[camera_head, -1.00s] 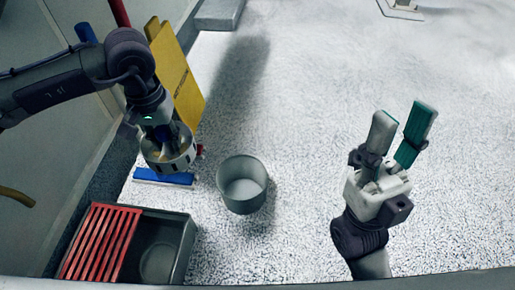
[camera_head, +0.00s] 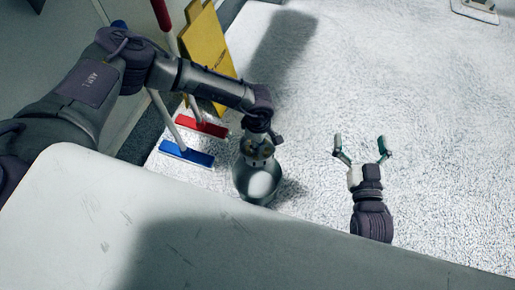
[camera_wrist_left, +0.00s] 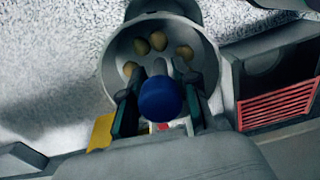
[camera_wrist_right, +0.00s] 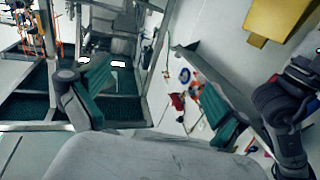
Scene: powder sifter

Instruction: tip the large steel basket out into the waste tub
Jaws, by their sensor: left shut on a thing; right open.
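My left gripper (camera_head: 258,133) is shut on the blue knob (camera_wrist_left: 160,98) of the large steel basket (camera_head: 249,158). In the left wrist view the round basket (camera_wrist_left: 207,65) holds several tan lumps. In the head view the basket is above the grey waste tub (camera_head: 243,186) and hides part of its far rim. A dark round edge behind the basket in the left wrist view seems to be the tub (camera_wrist_left: 165,8). I cannot tell whether basket and tub touch. My right gripper (camera_head: 361,152) is open and empty; its spread fingers also show in the right wrist view (camera_wrist_right: 150,100).
A blue broom head (camera_head: 186,154) and a red one (camera_head: 203,127) lie left of the tub, near a yellow sign (camera_head: 207,50). A dark box with a red grille (camera_wrist_left: 278,107) shows in the left wrist view. The floor on the right is clear.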

